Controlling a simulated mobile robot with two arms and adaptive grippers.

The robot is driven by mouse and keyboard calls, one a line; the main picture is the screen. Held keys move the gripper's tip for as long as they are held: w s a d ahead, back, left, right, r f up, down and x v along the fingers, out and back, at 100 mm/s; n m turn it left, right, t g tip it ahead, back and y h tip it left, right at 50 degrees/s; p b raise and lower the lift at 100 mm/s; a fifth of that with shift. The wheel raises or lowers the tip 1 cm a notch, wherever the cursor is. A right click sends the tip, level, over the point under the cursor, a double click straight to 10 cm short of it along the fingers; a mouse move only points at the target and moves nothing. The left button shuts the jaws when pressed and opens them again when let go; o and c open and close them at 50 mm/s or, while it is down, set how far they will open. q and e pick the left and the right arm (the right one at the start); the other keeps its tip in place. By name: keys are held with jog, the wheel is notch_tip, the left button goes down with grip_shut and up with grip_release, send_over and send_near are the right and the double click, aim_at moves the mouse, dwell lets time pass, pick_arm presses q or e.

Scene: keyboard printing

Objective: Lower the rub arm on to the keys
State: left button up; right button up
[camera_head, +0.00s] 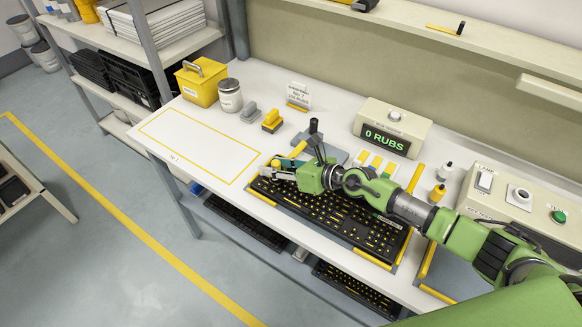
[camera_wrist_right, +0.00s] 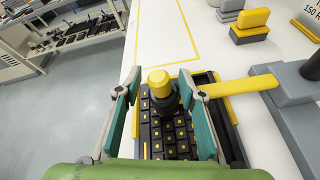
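The rub arm is a yellow bar (camera_wrist_right: 243,86) running left from a grey post unit to a head with a yellow cap (camera_wrist_right: 158,80) and dark lower part. In the head view the bar (camera_head: 299,149) shows beside my right gripper (camera_head: 275,170). The black keyboard (camera_head: 345,217) with yellow-marked keys lies below; in the wrist view its keys (camera_wrist_right: 167,138) show under the head. Whether the head touches them I cannot tell. My right gripper (camera_wrist_right: 160,98) is open, its green-padded fingers on both sides of the head, with gaps visible. My left gripper is out of view.
A counter reading "0 RUBS" (camera_head: 391,132) stands behind the keyboard. Small bottles (camera_head: 437,193) and a control box with a green button (camera_head: 559,217) are at right. Grey and yellow blocks (camera_head: 272,121) and a yellow box (camera_head: 201,84) stand at left. The yellow-outlined area (camera_head: 190,140) is clear.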

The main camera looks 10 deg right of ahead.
jog(key=v, duration=1)
jog(key=shift+s, duration=0.1)
jog(key=shift+s+d+r, duration=0.2)
jog(key=shift+d+r, duration=0.1)
